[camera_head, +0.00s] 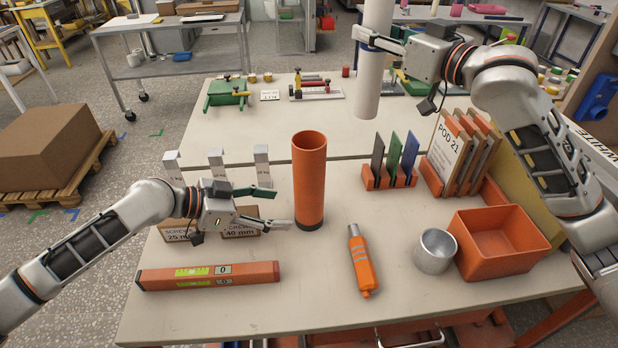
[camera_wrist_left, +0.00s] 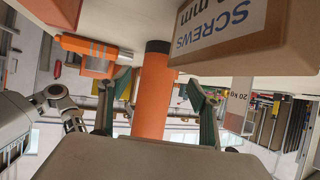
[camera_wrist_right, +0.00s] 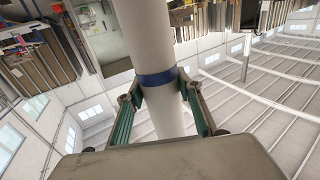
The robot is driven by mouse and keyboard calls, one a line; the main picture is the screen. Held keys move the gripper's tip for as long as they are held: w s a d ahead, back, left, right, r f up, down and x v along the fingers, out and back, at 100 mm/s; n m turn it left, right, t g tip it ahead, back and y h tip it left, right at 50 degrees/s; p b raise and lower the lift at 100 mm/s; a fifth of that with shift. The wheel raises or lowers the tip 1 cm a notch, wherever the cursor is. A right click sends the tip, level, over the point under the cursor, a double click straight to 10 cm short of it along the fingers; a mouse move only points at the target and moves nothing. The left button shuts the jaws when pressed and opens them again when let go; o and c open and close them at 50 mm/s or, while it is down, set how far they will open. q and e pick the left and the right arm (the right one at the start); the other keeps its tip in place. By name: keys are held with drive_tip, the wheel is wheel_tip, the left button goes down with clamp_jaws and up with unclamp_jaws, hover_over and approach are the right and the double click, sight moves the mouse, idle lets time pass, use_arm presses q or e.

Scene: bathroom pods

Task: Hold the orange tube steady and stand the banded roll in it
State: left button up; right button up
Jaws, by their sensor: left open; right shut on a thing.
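The orange tube (camera_head: 309,175) stands upright on the near table, with its open top up and a dark base. My left gripper (camera_head: 284,209) is open just left of the tube, low down. In the left wrist view the tube (camera_wrist_left: 154,95) shows between the spread fingers (camera_wrist_left: 160,85), with no clear contact. My right gripper (camera_head: 362,42) is shut on the white banded roll (camera_head: 367,90) at its blue band, also seen in the right wrist view (camera_wrist_right: 157,79). The roll hangs upright, higher than the tube and to its right. Its top is cut off in the head view.
Small boxes (camera_head: 240,231) and grey blocks stand behind my left gripper. An orange level (camera_head: 208,276), an orange banded bottle (camera_head: 361,262), a metal cup (camera_head: 435,251) and an orange bin (camera_head: 498,243) are in front and right. A rack of coloured plates (camera_head: 390,180) stands right of the tube.

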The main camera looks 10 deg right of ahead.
sight(296, 210)
use_arm(q)
drive_tip(key=b+x, duration=0.3)
drive_tip(key=x, duration=0.6)
drive_tip(key=shift+c, duration=1)
drive_tip(key=shift+c, duration=0.5)
drive_tip(key=c, duration=0.7)
drive_tip(key=shift+c, duration=0.2)
drive_tip(key=o, duration=1.1)
drive_tip(key=shift+o, duration=0.2)
